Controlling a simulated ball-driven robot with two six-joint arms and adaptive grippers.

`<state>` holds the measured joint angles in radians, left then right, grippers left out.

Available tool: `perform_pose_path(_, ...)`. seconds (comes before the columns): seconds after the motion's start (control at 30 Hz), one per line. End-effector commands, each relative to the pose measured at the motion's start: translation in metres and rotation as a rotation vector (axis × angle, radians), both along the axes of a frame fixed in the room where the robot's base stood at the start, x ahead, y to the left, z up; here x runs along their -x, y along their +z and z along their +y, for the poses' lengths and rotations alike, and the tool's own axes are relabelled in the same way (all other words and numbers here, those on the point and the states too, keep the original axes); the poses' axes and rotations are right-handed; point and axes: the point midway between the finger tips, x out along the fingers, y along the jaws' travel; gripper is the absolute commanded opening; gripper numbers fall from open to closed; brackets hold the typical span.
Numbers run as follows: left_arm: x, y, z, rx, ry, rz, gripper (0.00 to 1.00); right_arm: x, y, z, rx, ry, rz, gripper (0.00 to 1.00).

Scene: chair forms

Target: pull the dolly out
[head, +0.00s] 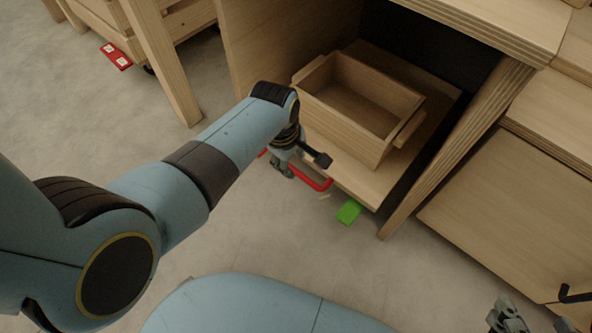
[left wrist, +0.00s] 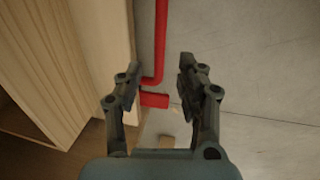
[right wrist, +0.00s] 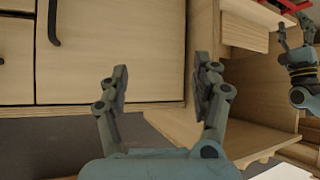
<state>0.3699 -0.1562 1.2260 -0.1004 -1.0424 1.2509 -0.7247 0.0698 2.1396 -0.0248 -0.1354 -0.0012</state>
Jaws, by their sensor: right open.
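The dolly (head: 347,178) is a flat wooden board under the table, with an open wooden box (head: 345,118) on top. Its red handle (head: 318,183) sticks out in front, partly hidden by my left arm. My left gripper (head: 283,168) is at the handle's left part. In the left wrist view the jaws are apart, with the red handle bar (left wrist: 161,45) showing between and beyond the fingertips; contact cannot be told. My right gripper (head: 508,316) is open and empty at the lower right. The right wrist view shows its spread fingers (right wrist: 160,85) before wooden panels.
A slanted table leg (head: 455,150) stands right of the dolly, and a side panel (head: 265,45) left. A green piece (head: 349,212) is on the floor before it. A wooden cabinet (head: 510,215) stands right. A crate (head: 100,20) with a red tag (head: 116,56) is at upper left.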

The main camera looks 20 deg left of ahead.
Motion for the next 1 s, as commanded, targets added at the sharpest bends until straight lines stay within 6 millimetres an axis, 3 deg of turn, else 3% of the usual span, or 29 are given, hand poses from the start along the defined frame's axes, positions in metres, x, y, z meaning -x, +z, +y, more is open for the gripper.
perform_pose_path(0.07,0.001,-0.01,0.0,0.0,0.0,0.004,0.38,0.008,-0.008,0.001,-0.002,0.005,-0.044,0.65)
perform_pose_path(0.2,-0.001,-0.013,-0.001,0.0,0.0,0.002,0.38,-0.024,0.02,0.004,-0.002,0.019,-0.193,0.65)
perform_pose_path(0.37,-0.003,-0.02,-0.001,0.001,0.0,0.001,0.38,-0.049,0.05,0.007,-0.003,0.036,-0.355,0.65)
perform_pose_path(0.7,-0.005,-0.035,-0.002,0.0,0.0,0.002,0.38,-0.087,0.123,0.017,-0.006,0.079,-0.717,0.65)
perform_pose_path(1.0,-0.007,-0.046,-0.003,0.0,0.0,0.002,0.38,-0.104,0.193,0.025,-0.006,0.116,-1.012,0.65)
